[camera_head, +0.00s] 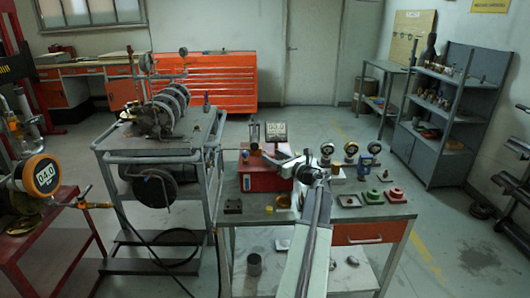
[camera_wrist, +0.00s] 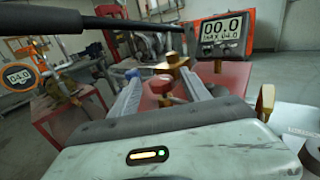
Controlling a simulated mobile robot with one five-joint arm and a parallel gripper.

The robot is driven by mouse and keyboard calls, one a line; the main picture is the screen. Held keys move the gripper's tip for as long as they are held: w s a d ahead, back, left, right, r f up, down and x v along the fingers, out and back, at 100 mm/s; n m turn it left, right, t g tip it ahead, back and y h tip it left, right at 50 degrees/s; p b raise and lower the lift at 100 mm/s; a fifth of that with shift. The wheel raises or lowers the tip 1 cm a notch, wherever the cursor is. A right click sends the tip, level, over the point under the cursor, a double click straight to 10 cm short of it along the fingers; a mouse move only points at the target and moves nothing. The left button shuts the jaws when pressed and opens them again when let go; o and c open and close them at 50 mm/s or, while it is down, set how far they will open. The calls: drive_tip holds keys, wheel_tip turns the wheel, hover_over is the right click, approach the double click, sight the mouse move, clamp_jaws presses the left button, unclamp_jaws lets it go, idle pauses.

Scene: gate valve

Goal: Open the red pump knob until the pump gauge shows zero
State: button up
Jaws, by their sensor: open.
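A small red knob (camera_wrist: 163,79) shows in the wrist view on top of the red box (camera_wrist: 210,80), between the fingers of my gripper (camera_wrist: 160,77). The fingers are open, one on each side of it; I cannot tell whether they touch it. In the head view my gripper (camera_head: 287,161) is over the right part of the red box (camera_head: 258,182) and hides the knob. A digital display (camera_wrist: 222,27) behind the box reads 00.0, with MAX 04.0 below. A round orange gauge (camera_head: 44,176) at the far left reads 04.0. I cannot tell which is the pump gauge.
Brass fittings (camera_wrist: 266,100) stand near the right finger. A grey cart (camera_head: 150,143) with machinery stands to the left. A dark bar crosses the wrist view's upper left.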

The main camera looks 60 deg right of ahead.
drive_tip(key=x, duration=0.5)
drive_tip(key=shift+w+d, duration=0.1)
drive_tip(key=shift+w, duration=0.2)
clamp_jaws()
drive_tip(key=shift+n+y, duration=0.6)
drive_tip(key=shift+y, duration=0.3)
drive_tip(key=n+y, duration=0.1)
drive_tip(key=y, duration=0.1)
drive_tip(key=shift+n+t+y, duration=0.3)
drive_tip(key=shift+a+y, duration=0.3)
drive_tip(key=shift+a, duration=0.15)
unclamp_jaws()
